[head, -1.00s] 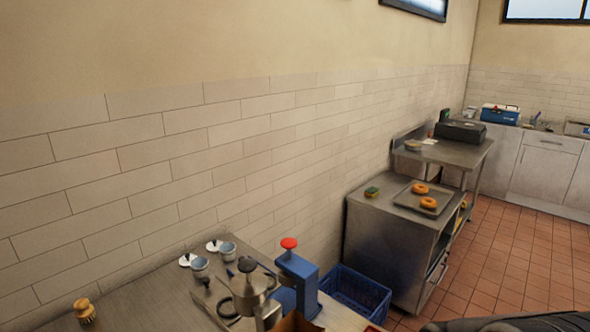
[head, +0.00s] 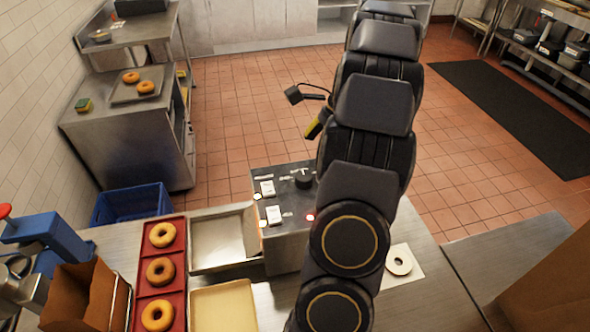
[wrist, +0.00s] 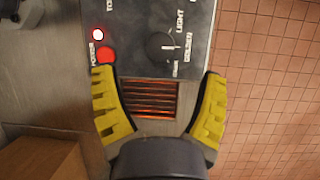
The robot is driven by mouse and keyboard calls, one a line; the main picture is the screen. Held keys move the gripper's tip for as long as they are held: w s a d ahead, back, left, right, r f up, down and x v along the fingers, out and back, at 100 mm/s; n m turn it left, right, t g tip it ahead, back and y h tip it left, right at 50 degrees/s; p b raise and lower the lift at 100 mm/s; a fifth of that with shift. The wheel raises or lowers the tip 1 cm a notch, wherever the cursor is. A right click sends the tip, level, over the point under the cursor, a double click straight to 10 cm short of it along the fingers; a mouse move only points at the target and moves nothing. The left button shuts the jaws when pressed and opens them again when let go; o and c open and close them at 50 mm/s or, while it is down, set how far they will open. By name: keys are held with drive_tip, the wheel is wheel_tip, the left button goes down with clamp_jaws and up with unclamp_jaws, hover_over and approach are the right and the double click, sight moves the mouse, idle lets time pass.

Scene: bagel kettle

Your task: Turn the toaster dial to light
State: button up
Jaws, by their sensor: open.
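The toaster (head: 285,222) is a metal box with a dark top panel, partly hidden by my arm in the head view. Its black round dial (head: 303,180) sits on the panel and shows in the wrist view (wrist: 159,46). The words LIGHT, GOLDEN and a smaller word, probably DARK, lie to its right there; a pale mark on the dial seems to face GOLDEN. My gripper (wrist: 158,75) is open and empty. Its yellow fingers are apart, with the dial ahead of the gap between them. In the head view one yellow finger (head: 319,123) shows beside my arm.
In the wrist view, a red light (wrist: 106,55) and glowing slot (wrist: 150,98) show on the toaster. An empty metal tray (head: 222,240) and a red tray of bagels (head: 143,282) stand to its left. A bagel on paper (head: 400,262) lies to the right.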

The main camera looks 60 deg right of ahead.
sight(304, 174)
drive_tip(key=shift+s+d+f, duration=0.2)
drive_tip(key=shift+d, duration=0.05)
drive_tip(key=x, duration=0.7)
drive_tip(key=shift+w+a+f, duration=0.1)
drive_tip(key=shift+a+f, duration=0.05)
drive_tip(key=shift+f, duration=0.1)
drive_tip(key=c, duration=1.1)
